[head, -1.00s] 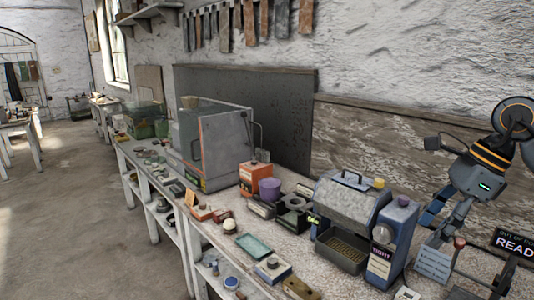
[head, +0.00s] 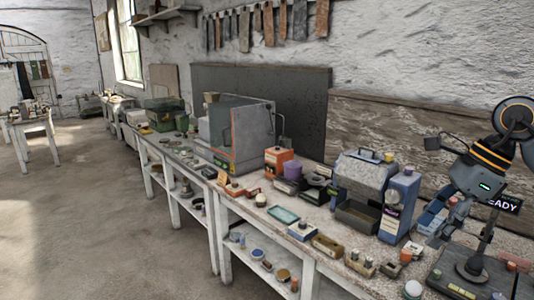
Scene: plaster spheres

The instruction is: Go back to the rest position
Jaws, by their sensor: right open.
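My right gripper (head: 440,222) is at the right edge of the head view, below my orange-striped wrist. It points down and left above the right end of the workbench. Its fingers are open and I see nothing held between them. Small pale rounded pieces lie on the bench, one (head: 260,199) near the middle and one (head: 413,288) at the front right; I cannot tell whether they are plaster spheres. My left gripper is not in view.
A long cluttered workbench (head: 325,222) runs along the wall. A clear-sided cabinet (head: 240,133) stands farther back. The floor (head: 110,235) at left is free.

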